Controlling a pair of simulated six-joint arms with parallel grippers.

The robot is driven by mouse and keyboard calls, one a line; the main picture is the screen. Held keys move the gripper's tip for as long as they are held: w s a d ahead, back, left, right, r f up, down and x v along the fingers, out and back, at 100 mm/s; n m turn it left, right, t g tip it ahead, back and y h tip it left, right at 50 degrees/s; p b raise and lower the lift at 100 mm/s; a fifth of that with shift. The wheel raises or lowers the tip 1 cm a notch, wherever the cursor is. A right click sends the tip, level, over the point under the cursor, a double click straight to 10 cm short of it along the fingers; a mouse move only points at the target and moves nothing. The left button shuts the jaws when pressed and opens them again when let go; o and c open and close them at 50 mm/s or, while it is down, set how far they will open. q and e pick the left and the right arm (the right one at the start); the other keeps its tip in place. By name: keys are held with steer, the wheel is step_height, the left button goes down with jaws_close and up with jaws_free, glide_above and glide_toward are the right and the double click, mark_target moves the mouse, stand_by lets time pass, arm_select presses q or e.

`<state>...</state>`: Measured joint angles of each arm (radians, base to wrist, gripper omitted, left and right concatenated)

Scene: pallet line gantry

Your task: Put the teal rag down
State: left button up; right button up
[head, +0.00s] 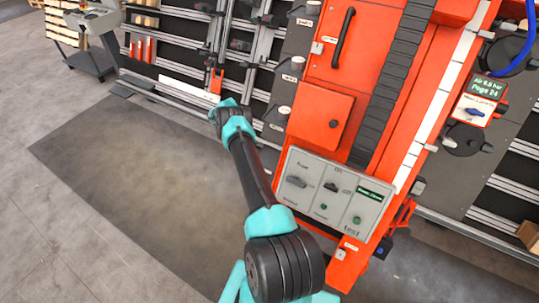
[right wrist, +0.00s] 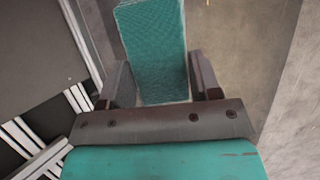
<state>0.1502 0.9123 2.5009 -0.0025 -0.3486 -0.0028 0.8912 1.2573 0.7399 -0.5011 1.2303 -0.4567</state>
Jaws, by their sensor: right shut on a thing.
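The teal rag (right wrist: 152,40) shows in the right wrist view as a folded, block-like piece with a woven texture. It stands out from between the two dark fingers of my right gripper (right wrist: 160,78). My right gripper is shut on the rag. The background behind the rag is floor at some distance, so it appears held in the air. In the head view one arm of mine reaches up from the bottom centre, and I cannot make out the rag at its far end. My left gripper is in neither view.
A red machine cabinet (head: 322,117) with a grey control panel (head: 336,193) stands close right of the arm. A dark floor mat (head: 130,170) lies open to the left. Rails and racks (head: 190,60) run along the back, with a wheeled stand (head: 90,60) at upper left.

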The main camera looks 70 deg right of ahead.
glide_toward(272, 159)
steer(key=shift+s+a+f, duration=0.15)
steer(key=shift+s+f, duration=0.2)
steer(key=shift+f, duration=0.2)
steer(key=shift+s+a+f, duration=0.15)
steer(key=shift+s+f, duration=0.2)
steer(key=shift+f, duration=0.15)
steer(key=shift+s, duration=0.1)
steer(key=x, duration=0.2)
steer(key=shift+f, duration=0.8)
steer(key=shift+f, duration=0.15)
steer(key=o, duration=1)
